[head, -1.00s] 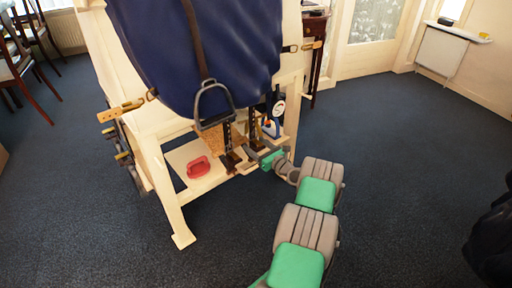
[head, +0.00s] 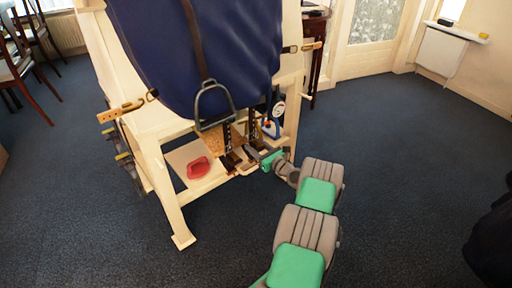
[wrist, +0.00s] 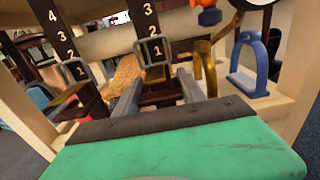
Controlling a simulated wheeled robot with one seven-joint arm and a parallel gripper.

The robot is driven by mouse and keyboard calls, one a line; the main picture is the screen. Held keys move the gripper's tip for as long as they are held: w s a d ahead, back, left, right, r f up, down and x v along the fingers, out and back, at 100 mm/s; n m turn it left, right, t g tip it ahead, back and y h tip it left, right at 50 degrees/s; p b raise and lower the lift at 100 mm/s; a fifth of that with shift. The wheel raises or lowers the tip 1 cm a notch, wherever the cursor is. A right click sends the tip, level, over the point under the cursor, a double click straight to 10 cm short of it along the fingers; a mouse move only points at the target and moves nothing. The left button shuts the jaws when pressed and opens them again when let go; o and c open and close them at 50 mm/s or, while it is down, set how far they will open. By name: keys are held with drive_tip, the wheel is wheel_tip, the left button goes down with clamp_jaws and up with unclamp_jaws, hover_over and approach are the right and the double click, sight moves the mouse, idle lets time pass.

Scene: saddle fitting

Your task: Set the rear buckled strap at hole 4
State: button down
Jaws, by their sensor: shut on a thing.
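Two dark straps with white numbers hang under the blue saddle (head: 190,60). In the wrist view the left strap (wrist: 57,35) shows 4 to 1, with a metal buckle (wrist: 76,71) by hole 1. The right strap (wrist: 145,22) shows 3, 2 and 1, with its buckle (wrist: 154,50) around hole 1. I cannot tell which is the rear one. My gripper (wrist: 160,92) is below the right buckle, its fingers closed on the dark brown end piece of the right strap (wrist: 160,93). The exact grip is partly hidden. In the head view my gripper (head: 262,158) is low beside the stand.
A brass hook (wrist: 206,68) stands close to the right finger. A blue stirrup-shaped object (wrist: 250,65) is further right. A wooden stand (head: 160,180) frames the straps, with a red object (head: 198,168) on its shelf.

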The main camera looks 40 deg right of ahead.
sight(252, 128)
wheel_tip(252, 128, up, 8)
drive_tip(key=p, duration=0.5)
drive_tip(key=shift+r, duration=0.2)
drive_tip(key=c, duration=0.7)
unclamp_jaws()
drive_tip(key=s+p, duration=0.2)
drive_tip(key=s, duration=0.5)
drive_tip(key=shift+s, duration=0.35)
